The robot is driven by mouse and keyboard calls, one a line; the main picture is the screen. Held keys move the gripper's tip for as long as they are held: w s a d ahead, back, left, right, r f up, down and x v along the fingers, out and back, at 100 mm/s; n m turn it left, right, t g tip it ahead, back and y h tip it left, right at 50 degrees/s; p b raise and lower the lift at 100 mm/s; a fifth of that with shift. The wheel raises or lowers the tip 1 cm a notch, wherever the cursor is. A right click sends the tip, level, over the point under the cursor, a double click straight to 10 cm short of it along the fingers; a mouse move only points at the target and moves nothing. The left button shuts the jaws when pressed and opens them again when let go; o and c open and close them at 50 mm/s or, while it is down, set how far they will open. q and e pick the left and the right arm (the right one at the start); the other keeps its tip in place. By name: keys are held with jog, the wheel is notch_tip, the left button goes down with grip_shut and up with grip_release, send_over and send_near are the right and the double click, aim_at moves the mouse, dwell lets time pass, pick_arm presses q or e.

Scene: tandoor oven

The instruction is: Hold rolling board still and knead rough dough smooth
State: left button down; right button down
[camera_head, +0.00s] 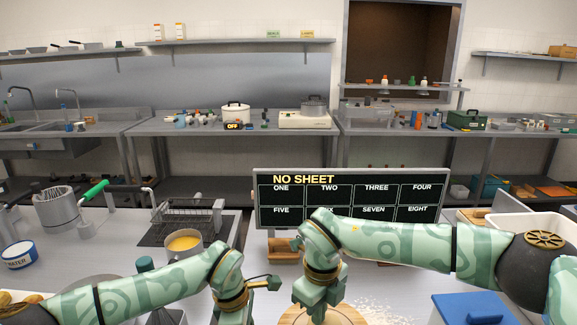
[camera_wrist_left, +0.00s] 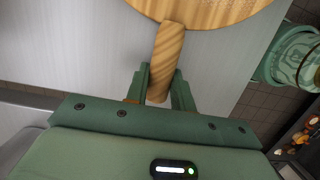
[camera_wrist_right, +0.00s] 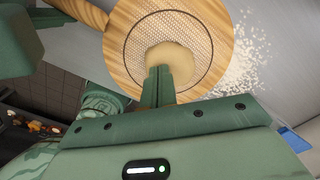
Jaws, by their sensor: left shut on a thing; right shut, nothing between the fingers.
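The rolling board (camera_wrist_right: 118,42) is a round wooden disc with a perforated-looking patterned centre and a handle (camera_wrist_left: 165,55). In the head view its rim (camera_head: 350,316) shows at the bottom edge. My left gripper (camera_wrist_left: 160,76) is shut on the handle, with a finger on each side. The pale dough (camera_wrist_right: 172,57) lies on the middle of the board, partly hidden behind my right fingers. My right gripper (camera_wrist_right: 159,72) is shut and empty, its tips over or against the dough; I cannot tell if they touch. In the head view it (camera_head: 318,308) points down over the board.
White flour (camera_wrist_right: 245,60) is scattered beside the board. A menu board (camera_head: 350,198) stands behind my grippers. A cup of yellow liquid (camera_head: 185,245), a water tub (camera_head: 18,255) and a utensil pot (camera_head: 58,210) are at left. A blue box (camera_head: 475,308) is at right.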

jog(key=shift+f, duration=0.4)
dwell(0.9)
jog(key=shift+r, duration=1.55)
jog(key=shift+w+d, duration=0.85)
jog(key=shift+d, duration=0.05)
jog(key=shift+f, duration=0.1)
jog(key=shift+f, duration=1)
jog(key=shift+f, duration=0.4)
